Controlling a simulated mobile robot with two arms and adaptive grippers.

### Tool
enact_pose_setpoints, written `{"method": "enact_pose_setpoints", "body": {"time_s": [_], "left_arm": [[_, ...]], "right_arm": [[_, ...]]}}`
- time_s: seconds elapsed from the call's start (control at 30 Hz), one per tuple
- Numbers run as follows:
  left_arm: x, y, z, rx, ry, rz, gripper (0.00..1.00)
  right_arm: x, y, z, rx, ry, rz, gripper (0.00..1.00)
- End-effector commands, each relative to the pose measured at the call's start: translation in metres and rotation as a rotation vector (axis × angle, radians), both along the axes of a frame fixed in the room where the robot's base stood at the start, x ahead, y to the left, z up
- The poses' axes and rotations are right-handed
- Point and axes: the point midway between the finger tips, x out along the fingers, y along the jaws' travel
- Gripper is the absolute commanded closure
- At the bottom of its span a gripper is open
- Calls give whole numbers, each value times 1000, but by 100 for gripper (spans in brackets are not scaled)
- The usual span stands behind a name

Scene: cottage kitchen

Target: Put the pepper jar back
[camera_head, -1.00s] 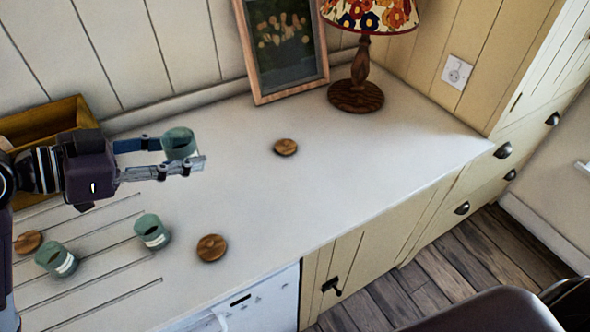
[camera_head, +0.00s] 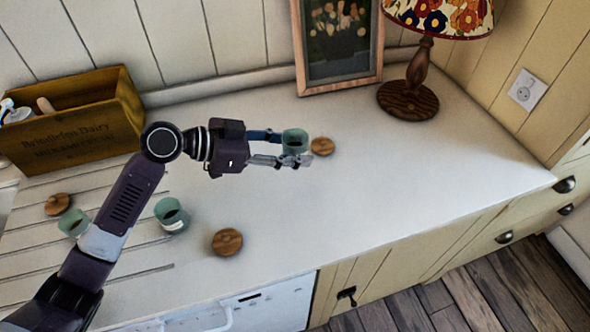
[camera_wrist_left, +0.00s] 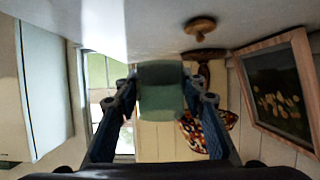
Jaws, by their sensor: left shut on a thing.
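My left gripper (camera_head: 294,149) is shut on a green open-topped jar (camera_head: 295,139), one finger on each side. The jar is upright, close to the left of a wooden lid (camera_head: 322,147); I cannot tell whether its base touches the counter. In the left wrist view the same jar (camera_wrist_left: 161,88) sits between the fingers, with the lid (camera_wrist_left: 199,26) beyond. Two similar green jars stand on the left of the counter, one (camera_head: 172,214) clear and one (camera_head: 73,222) partly behind my arm. I cannot read which jar is pepper. My right gripper is not in view.
Other wooden lids lie at the counter's front (camera_head: 227,242) and left (camera_head: 58,204). A wooden crate (camera_head: 75,135) stands at the back left. A framed picture (camera_head: 340,78) and a lamp (camera_head: 408,100) stand behind the held jar. The counter (camera_head: 430,165) to the right is clear.

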Motion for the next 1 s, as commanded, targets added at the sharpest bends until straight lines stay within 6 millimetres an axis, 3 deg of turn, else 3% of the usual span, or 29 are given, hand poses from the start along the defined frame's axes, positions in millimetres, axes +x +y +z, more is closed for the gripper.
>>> {"method": "enact_pose_setpoints", "body": {"time_s": [0.1,0.57,1.0], "left_arm": [[0,-1,-22,-3,2,0,89],[0,0,-76,-2,1,1,89],[0,0,-85,-1,-2,-1,89]], "right_arm": [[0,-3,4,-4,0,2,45],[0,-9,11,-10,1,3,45],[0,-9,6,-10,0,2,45]]}}
